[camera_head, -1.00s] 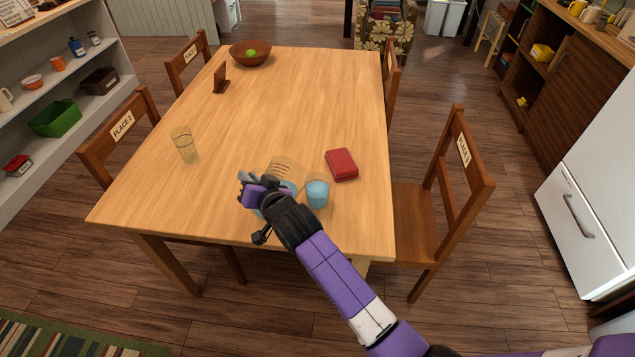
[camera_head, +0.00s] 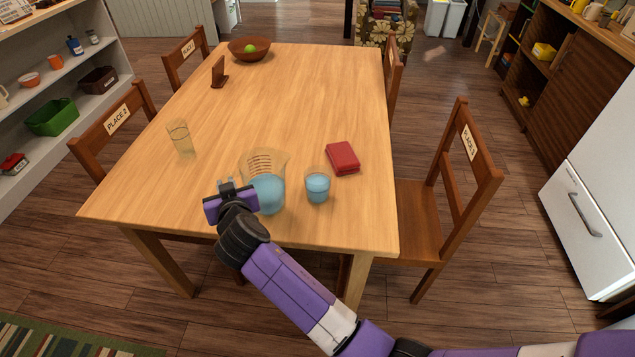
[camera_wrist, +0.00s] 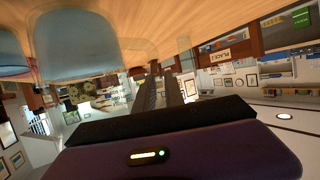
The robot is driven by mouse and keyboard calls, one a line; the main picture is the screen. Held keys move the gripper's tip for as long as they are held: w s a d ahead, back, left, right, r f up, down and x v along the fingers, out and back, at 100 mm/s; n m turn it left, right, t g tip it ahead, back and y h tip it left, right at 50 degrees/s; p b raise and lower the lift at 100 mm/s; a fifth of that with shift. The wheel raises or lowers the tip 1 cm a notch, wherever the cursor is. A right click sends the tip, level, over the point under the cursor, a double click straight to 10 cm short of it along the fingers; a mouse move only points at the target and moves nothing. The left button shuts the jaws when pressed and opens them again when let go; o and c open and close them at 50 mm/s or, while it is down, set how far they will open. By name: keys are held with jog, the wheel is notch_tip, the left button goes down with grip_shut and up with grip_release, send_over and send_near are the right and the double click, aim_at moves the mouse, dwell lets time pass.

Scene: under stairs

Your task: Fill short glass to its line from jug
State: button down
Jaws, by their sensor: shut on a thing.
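A clear jug (camera_head: 267,190) with measuring marks and blue liquid in its lower part is near the table's front edge. It looks about upright; I cannot tell whether it touches the table. My gripper (camera_head: 234,188) is at its left side, shut on its handle, mostly hidden in the head view. The short glass (camera_head: 317,187) stands upright just right of the jug, apart from it, with blue liquid in much of it. Its line cannot be made out. In the wrist view the jug (camera_wrist: 75,45) is at upper left and my gripper's fingers (camera_wrist: 160,90) are in the middle.
A tall, seemingly empty glass (camera_head: 180,137) stands to the left on the wooden table (camera_head: 300,95). A red box-like thing (camera_head: 342,158) lies behind the short glass. A brown bowl (camera_head: 249,49) and a small brown stand (camera_head: 218,72) are farther back. The table's middle is clear.

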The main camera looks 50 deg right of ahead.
jog(key=shift+f+p, duration=0.1)
jog(key=shift+p, duration=0.25)
jog(key=shift+r+p, duration=1.45)
jog(key=shift+r, duration=0.6)
